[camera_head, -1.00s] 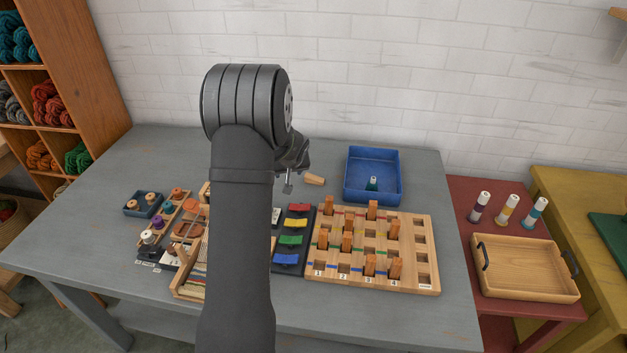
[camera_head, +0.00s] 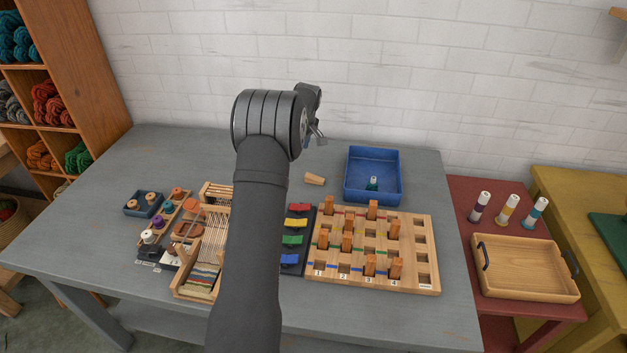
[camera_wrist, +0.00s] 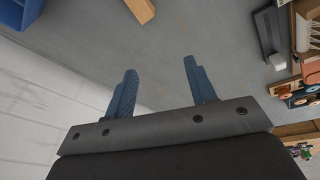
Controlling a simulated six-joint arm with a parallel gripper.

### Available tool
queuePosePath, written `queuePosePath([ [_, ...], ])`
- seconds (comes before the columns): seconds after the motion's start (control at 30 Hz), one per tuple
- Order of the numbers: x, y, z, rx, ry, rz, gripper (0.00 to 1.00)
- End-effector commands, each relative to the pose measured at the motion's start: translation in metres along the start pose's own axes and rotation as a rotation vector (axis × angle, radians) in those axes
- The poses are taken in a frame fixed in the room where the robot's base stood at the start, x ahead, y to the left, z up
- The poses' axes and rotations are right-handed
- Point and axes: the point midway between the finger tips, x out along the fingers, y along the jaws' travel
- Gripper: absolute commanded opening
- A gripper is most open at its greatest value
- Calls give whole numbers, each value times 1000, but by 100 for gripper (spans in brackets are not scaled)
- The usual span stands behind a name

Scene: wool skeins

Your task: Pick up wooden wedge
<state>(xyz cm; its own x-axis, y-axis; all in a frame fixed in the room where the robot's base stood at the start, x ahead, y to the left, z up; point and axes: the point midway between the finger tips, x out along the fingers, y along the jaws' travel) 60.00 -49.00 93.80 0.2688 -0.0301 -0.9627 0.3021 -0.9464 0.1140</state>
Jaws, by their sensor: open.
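The wooden wedge (camera_head: 315,179) is a small light-brown block lying on the grey table, left of the blue tray. In the wrist view, the wedge (camera_wrist: 141,9) shows at the top edge, partly cut off. My gripper (camera_head: 319,138) is in the air, above and behind the wedge in the head view. In the wrist view, its two blue fingers (camera_wrist: 160,68) are spread apart with nothing between them. The wedge lies beyond the fingertips, apart from them.
A blue tray (camera_head: 348,190) holding a small spool stands right of the wedge. A wooden peg board (camera_head: 427,223) and a dark rack with coloured pieces (camera_head: 292,240) stand in front. A small loom (camera_head: 205,280) and spools are at left. The table around the wedge is clear.

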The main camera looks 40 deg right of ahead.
Motion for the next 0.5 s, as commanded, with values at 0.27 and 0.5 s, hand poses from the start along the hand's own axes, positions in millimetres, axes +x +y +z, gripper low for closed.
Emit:
queuePosePath([
  [0.27,-41,34,20,-309,-179,-120,51],
  [0.5,-47,37,30,-376,-226,-163,51],
])
